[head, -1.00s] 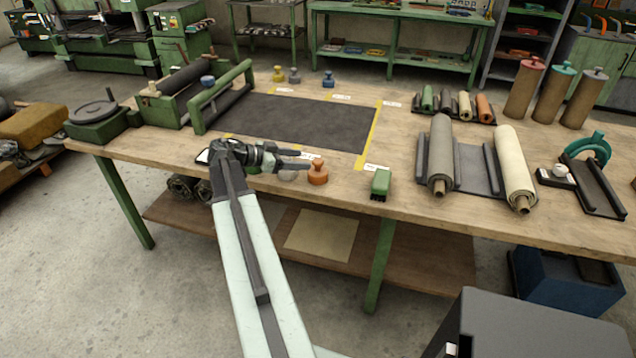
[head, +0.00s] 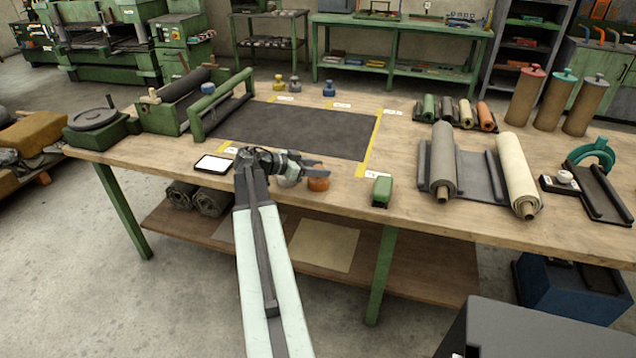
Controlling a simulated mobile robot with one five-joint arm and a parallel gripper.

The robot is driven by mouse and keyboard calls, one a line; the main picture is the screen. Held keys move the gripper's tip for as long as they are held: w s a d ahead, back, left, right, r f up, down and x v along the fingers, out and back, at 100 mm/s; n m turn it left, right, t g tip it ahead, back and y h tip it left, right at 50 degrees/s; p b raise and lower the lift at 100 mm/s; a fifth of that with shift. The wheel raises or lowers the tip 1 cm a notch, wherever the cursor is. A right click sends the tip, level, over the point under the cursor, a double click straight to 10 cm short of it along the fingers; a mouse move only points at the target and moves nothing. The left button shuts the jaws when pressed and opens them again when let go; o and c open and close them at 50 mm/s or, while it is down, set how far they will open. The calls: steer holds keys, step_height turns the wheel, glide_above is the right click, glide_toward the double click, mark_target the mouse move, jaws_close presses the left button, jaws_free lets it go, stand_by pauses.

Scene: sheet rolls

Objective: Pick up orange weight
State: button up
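The orange weight (head: 318,185) stands near the front edge of the wooden table, left of the green block. My gripper (head: 322,168) reaches in from the left, with its fingertips at the top of the weight. The fingers look parted and hide the weight's knob. I cannot tell whether they touch it or are just above or in front of it.
A pale weight (head: 287,181) stands close left of the orange one, partly behind my gripper. A green block (head: 382,191) is to the right. A white-screened tablet (head: 213,168) lies left. A dark sheet (head: 300,128) covers the table behind; sheet rolls (head: 443,165) lie right.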

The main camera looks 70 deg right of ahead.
jaws_close()
stand_by(1.2)
